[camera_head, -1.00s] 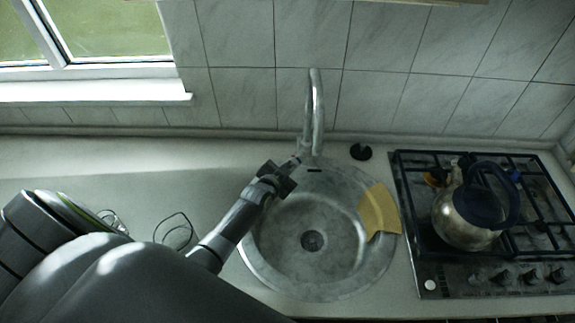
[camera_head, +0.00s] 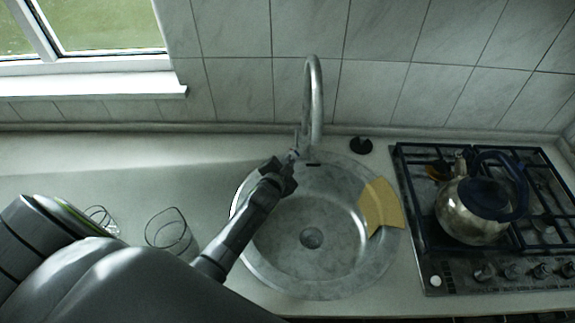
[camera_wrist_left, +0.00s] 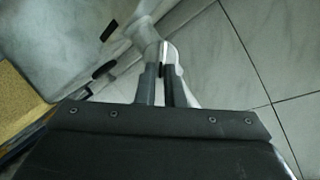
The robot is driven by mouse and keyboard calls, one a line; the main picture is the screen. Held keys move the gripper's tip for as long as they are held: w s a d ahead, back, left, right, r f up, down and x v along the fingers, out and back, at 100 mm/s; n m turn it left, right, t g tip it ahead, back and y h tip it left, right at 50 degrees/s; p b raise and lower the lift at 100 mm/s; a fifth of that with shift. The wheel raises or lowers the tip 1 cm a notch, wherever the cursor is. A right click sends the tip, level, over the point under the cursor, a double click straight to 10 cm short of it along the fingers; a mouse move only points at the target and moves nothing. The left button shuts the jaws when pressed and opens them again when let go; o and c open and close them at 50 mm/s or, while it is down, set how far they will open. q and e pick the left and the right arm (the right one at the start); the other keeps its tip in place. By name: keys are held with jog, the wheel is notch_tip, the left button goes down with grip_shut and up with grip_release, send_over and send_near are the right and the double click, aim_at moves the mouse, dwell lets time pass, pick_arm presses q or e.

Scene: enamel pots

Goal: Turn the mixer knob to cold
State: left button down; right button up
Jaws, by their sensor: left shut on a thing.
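The tall curved metal mixer tap (camera_head: 316,105) stands behind the round sink. Its knob (camera_head: 297,141) is a small lever on the left side of the tap's base, partly hidden by my gripper. My left gripper (camera_head: 293,154) reaches across the sink's left rim and is shut on the knob. In the left wrist view the two dark fingers (camera_wrist_left: 162,82) are close together at the pale metal of the tap (camera_wrist_left: 143,32). The knob between them is hard to make out there. My right gripper is in neither view.
The steel sink (camera_head: 335,285) has a yellow cloth-like piece (camera_head: 380,206) on its right rim. A small black round object (camera_head: 361,146) lies behind it. A kettle (camera_head: 470,215) stands on the hob at the right. Two clear glasses (camera_head: 170,232) stand on the counter at the left.

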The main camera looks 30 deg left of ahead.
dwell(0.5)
pick_arm(q)
jog(key=c, duration=1.5)
grip_release()
jog(key=shift+c, duration=0.2)
jog(key=shift+s, duration=0.1)
jog(key=v, duration=1.7)
jog(key=shift+s+d, duration=0.1)
jog(key=shift+s, duration=0.05)
